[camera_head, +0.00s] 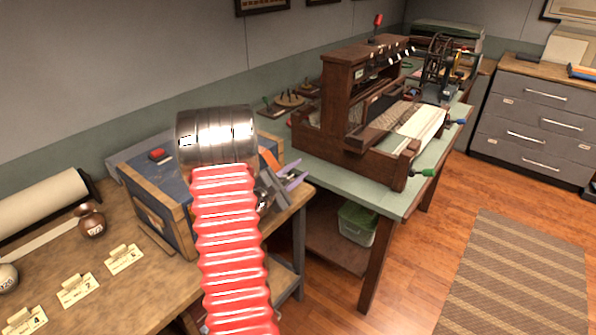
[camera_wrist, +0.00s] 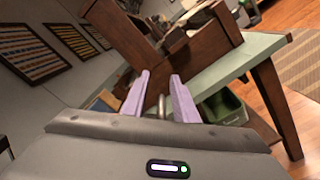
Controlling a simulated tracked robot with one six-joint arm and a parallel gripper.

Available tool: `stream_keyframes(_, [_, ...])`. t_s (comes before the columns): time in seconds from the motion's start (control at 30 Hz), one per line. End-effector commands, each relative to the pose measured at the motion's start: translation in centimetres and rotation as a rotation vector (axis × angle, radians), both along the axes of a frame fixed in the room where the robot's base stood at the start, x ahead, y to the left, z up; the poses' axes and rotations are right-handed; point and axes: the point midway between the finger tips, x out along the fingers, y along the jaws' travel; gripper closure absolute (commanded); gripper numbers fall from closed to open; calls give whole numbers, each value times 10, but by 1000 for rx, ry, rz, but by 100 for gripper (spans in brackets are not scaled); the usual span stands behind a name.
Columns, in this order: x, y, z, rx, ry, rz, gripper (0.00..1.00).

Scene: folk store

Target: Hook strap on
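My gripper (camera_head: 292,173) is in the head view at the right end of the blue case, its lavender fingers pointing right toward the green table. The wrist view shows the two fingers (camera_wrist: 160,80) apart, with a gap between their tips. A small metal pin-like piece (camera_wrist: 162,106) shows low between them; I cannot tell whether it belongs to the gripper. A blue case (camera_head: 172,192) with wooden edges stands on the workbench, partly behind my arm. An orange strip (camera_head: 269,158) shows at its right end, perhaps the strap; most of it is hidden. No hook is clearly visible.
A wooden loom (camera_head: 352,110) stands on the green table (camera_head: 385,196). A green bin (camera_head: 357,222) sits on the shelf below. Number cards, a copper weight (camera_head: 91,221) and a white roll (camera_head: 38,205) lie on the workbench (camera_head: 110,295). Open floor lies to the right.

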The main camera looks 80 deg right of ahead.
Motion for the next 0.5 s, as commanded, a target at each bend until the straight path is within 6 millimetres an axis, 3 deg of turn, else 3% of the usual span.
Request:
stream_keyframes(0.27, [8,13,0,1,1,2,74])
stream_keyframes(0.5, [24,47,-1,2,0,2,74])
